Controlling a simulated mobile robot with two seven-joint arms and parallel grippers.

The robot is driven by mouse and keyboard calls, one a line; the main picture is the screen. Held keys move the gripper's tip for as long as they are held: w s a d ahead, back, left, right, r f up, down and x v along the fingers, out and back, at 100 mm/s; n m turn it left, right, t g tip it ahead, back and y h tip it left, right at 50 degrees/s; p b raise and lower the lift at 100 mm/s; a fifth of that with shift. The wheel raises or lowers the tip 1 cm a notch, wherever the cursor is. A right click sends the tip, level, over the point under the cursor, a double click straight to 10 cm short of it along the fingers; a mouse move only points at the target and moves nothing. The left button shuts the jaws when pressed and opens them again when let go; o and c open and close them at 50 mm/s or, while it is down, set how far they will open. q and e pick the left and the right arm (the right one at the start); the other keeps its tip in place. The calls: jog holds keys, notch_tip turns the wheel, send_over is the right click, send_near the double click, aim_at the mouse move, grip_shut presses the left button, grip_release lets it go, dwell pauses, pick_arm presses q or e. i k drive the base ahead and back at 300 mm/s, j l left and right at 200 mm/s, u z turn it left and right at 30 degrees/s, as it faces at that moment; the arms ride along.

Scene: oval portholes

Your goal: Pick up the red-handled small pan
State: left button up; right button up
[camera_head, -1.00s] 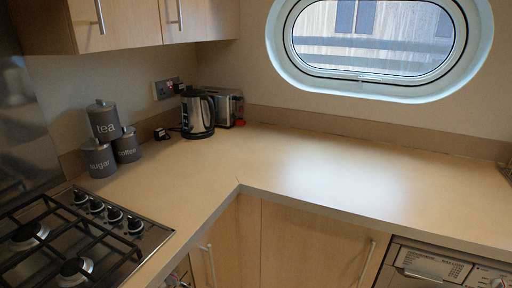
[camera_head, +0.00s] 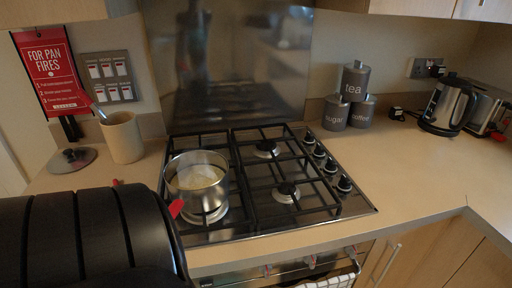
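The small pan (camera_head: 197,187) is a silver metal pot standing upright on the front left burner of the hob. Something pale is inside it. A short piece of its red handle (camera_head: 176,208) points toward the lower left. The rest of the handle is hidden behind a large black ribbed part, which looks like my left arm, in the lower left corner. A small red bit also shows above this black part. Neither of my grippers is in view.
The gas hob (camera_head: 285,222) has black grates and knobs on its right. A lid (camera_head: 72,159) and a utensil pot (camera_head: 123,137) stand left of it. Grey canisters (camera_head: 350,112) and a kettle (camera_head: 447,106) stand at the right.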

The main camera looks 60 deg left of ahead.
aim_at(197, 180)
jog(key=u, duration=2.3)
jog(key=k+l, duration=0.25)
jog(key=l, duration=0.15)
